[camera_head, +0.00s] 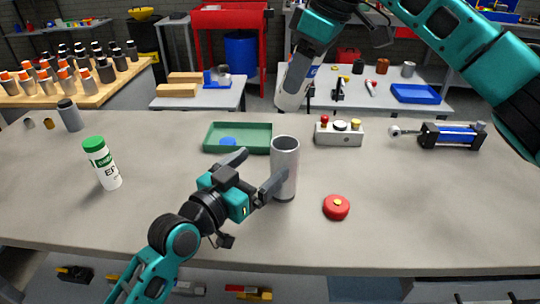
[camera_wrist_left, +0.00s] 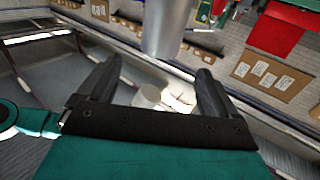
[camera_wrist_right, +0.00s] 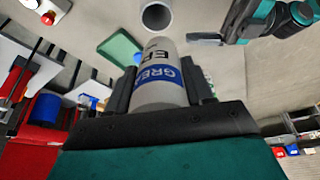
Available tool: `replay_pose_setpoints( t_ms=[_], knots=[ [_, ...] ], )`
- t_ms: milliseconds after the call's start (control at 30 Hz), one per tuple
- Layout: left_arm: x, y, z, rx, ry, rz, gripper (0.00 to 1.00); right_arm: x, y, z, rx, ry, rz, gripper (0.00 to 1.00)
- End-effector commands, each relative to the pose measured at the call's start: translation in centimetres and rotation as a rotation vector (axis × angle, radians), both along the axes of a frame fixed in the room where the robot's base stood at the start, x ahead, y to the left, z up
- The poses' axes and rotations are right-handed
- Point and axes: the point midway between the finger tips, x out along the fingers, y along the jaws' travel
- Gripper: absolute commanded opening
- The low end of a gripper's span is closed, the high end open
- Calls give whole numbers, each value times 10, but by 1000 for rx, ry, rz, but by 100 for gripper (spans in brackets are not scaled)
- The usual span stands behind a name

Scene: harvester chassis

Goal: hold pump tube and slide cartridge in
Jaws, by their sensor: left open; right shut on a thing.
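The pump tube (camera_head: 285,172) is a grey open-topped cylinder standing upright on the table. My left gripper (camera_head: 262,164) is open just left of it, fingers pointing at it. In the left wrist view the tube (camera_wrist_left: 166,28) lies ahead, between the lines of the open fingers. My right gripper (camera_wrist_right: 160,75) is shut on a grey cartridge (camera_wrist_right: 160,92) with a blue band and lettering. In the head view the tilted cartridge (camera_head: 296,84) hangs above and behind the tube, apart from it. The tube's open mouth (camera_wrist_right: 156,15) shows beyond the cartridge in the right wrist view.
A white bottle with a green cap (camera_head: 102,164) stands at left. A green tray (camera_head: 210,149) lies behind my left gripper. A red round button (camera_head: 336,207), a control box (camera_head: 339,132) and a blue cylinder (camera_head: 452,135) are at right. The front right table is clear.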

Motion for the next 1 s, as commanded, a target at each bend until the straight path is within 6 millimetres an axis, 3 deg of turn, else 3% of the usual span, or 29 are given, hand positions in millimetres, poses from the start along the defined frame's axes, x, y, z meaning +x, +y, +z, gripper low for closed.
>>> replay_pose_setpoints(
  t_ms=[533,733,1000],
  knots=[
    [78,-52,0,-1,3,2,92,0,0,1,1,-2,1,12],
    [90,-60,0,-1,3,2,92,0,0,1,1,-2,1,12],
    [93,-62,-1,-1,4,2,92,0,0,1,1,-2,1,12]
  ],
)
